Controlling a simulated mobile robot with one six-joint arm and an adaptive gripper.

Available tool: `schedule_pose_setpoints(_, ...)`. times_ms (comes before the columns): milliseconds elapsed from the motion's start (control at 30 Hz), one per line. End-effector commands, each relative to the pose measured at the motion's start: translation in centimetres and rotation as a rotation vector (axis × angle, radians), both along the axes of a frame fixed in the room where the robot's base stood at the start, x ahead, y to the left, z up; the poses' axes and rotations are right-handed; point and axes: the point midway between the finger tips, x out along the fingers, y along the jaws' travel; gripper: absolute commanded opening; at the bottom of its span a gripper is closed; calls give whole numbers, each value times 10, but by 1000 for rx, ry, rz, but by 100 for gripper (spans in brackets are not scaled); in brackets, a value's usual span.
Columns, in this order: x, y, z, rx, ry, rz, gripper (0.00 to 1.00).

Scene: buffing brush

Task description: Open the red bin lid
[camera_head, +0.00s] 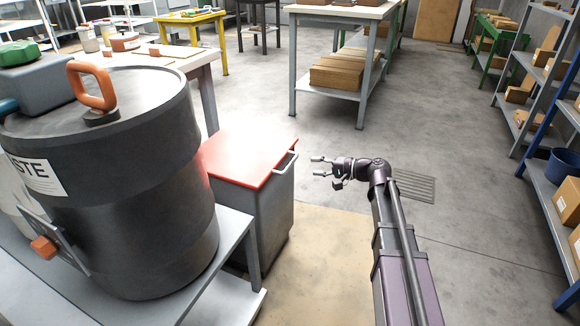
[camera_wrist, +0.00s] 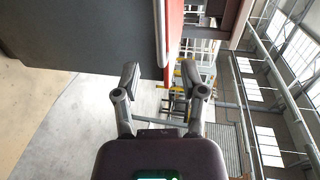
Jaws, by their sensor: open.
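The grey bin (camera_head: 262,207) stands on the floor, and its flat red lid (camera_head: 240,152) looks shut. A light metal handle (camera_head: 285,163) sits on the bin's right side just under the lid's edge. My gripper (camera_head: 316,166) is open and empty, to the right of the handle and apart from it, at about the lid's height. In the wrist view, turned on its side, the open fingers of my gripper (camera_wrist: 163,84) point at the dark bin side (camera_wrist: 95,30). The handle (camera_wrist: 160,35) and a strip of the red lid (camera_wrist: 175,30) show ahead of them.
A large dark waste drum (camera_head: 125,180) with an orange handle stands on a grey bench (camera_head: 225,240) left of the bin. A table with cardboard stacks (camera_head: 345,72) is behind. Shelves (camera_head: 545,185) line the right side. The floor right of the bin is clear.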

Motion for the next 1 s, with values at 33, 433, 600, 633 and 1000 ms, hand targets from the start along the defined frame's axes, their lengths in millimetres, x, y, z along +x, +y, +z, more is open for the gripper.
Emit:
schedule_pose_setpoints(33,3,8,-3,0,0,2,54)
schedule_pose_setpoints(433,23,63,-15,0,-1,2,54)
schedule_pose_setpoints(600,29,79,-18,0,-1,2,54)
schedule_pose_setpoints(633,30,81,-19,0,-1,2,54)
schedule_pose_setpoints(1000,32,89,-20,0,0,0,54)
